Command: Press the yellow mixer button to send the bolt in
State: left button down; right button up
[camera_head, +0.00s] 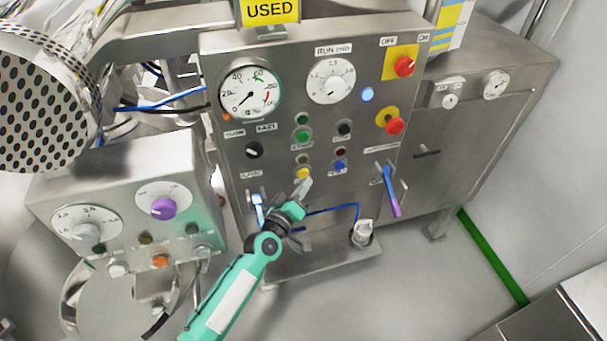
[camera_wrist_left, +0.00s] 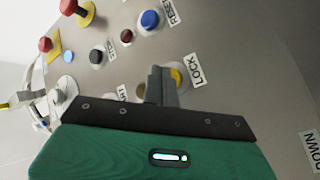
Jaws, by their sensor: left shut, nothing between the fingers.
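The yellow button (camera_head: 303,173) is on the steel control panel (camera_head: 226,170), in the lower row, left of a blue button (camera_head: 340,167). My left gripper (camera_head: 305,185) is shut and empty, its fingertips just below and right of the yellow button. In the left wrist view, the shut fingers (camera_wrist_left: 160,84) partly cover the yellow button (camera_wrist_left: 178,76), which is beside a LOCK label (camera_wrist_left: 195,71). I cannot tell whether the fingertips touch the button. No bolt can be made out. My right gripper is not in view.
Green (camera_head: 302,136) and black (camera_head: 344,130) buttons sit above. Red knobs (camera_head: 403,66) are at the upper right. A purple-tipped lever (camera_head: 392,192) sticks out on the right. A smaller box with dials (camera_head: 125,195) stands at the left.

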pick_arm(q)
jog(key=shift+w, duration=0.1)
jog(key=shift+w+a, duration=0.15)
jog(key=shift+w, duration=0.15)
jog(key=shift+w+a+b, duration=0.15)
jog(key=shift+w+b, duration=0.15)
jog(key=shift+w, duration=0.1)
dwell(0.8)
jog(key=shift+s, duration=0.1)
jog(key=shift+s+d+p, duration=0.3)
jog(key=shift+s+p, duration=0.05)
jog(key=shift+s, duration=0.4)
jog(key=s, duration=0.1)
jog(key=s+d+p, duration=0.1)
jog(key=s, duration=0.2)
jog(key=shift+s+d+p, duration=0.25)
jog(key=shift+s+p, duration=0.05)
jog(key=shift+s, duration=0.05)
